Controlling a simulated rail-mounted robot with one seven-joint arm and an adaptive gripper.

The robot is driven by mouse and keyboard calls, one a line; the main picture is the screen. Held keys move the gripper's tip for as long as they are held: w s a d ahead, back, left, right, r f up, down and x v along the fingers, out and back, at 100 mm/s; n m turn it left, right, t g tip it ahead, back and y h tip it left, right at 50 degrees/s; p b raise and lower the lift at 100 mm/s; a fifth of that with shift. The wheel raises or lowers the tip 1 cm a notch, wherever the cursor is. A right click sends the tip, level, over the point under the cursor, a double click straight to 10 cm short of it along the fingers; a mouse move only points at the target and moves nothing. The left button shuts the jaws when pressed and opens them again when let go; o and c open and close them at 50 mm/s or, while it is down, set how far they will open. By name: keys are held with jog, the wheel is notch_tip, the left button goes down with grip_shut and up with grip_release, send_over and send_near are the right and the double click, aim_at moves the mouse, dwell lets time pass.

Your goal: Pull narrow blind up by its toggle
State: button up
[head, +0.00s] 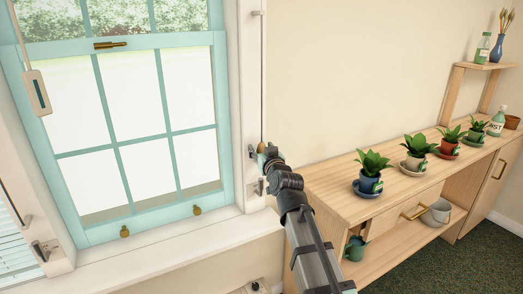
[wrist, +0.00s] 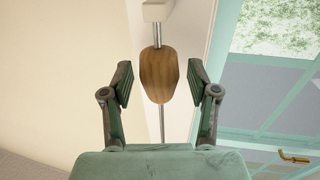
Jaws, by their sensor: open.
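A wooden toggle (wrist: 159,75) hangs on a thin cord between the two fingertips of my gripper (wrist: 160,84) in the wrist view. The fingers are open, with a gap on each side of the toggle. In the head view my gripper (head: 265,154) is at the white strip right of the window. The toggle's small tip (head: 263,146) shows just above it, and the cord (head: 263,80) runs up from there. A slatted blind (head: 14,250) shows at the lower left; I cannot tell whether it is the narrow blind.
A teal-framed window (head: 125,130) stands left of my gripper, with a white sill (head: 170,248) below. A wooden shelf unit (head: 330,195) with several potted plants is close on the right. A white fitting (wrist: 157,11) sits by the toggle.

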jog(key=v, duration=1.2)
